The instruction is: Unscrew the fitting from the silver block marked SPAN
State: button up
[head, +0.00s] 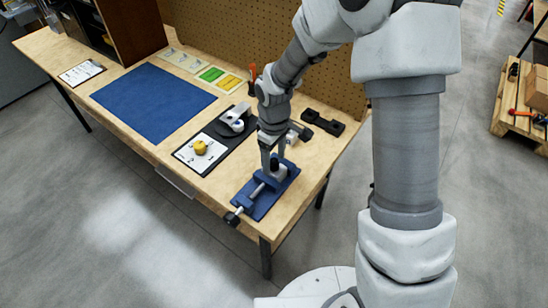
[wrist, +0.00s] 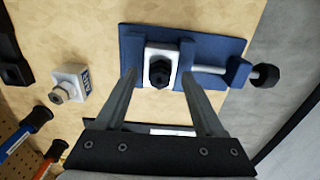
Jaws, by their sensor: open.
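A blue vise (wrist: 215,50) sits at the table corner, also in the head view (head: 262,200). Its jaws hold a pale block (wrist: 149,55) with a dark hex fitting (wrist: 159,72) on top. My gripper (wrist: 158,75) is open and points down over the vise, fingertips on either side of the fitting in the wrist view; I see no contact. In the head view my gripper (head: 271,170) hides the clamped block. A second pale block (wrist: 72,78) with a blue label and a metallic fitting (wrist: 62,93) stands beside the vise. I cannot read SPAN on either block.
A black holder (head: 322,122) lies behind the vise. A dark tray (head: 213,137) with a white sheet and yellow knob (head: 200,147) is to the left, beside a blue mat (head: 150,98). Orange- and blue-handled tools (wrist: 38,118) stand near the pegboard.

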grip_shut()
jog(key=n+p, duration=0.1)
jog(key=n, duration=0.1)
jog(key=shift+r+n, duration=0.15)
jog(key=shift+n, duration=0.15)
jog(key=shift+n+p, duration=0.4)
jog(key=shift+n, duration=0.3)
jog(key=n+p, duration=0.1)
jog(key=n, duration=0.1)
jog(key=shift+n+p, duration=0.3)
jog(key=shift+p, duration=0.1)
jog(key=shift+n, duration=0.7)
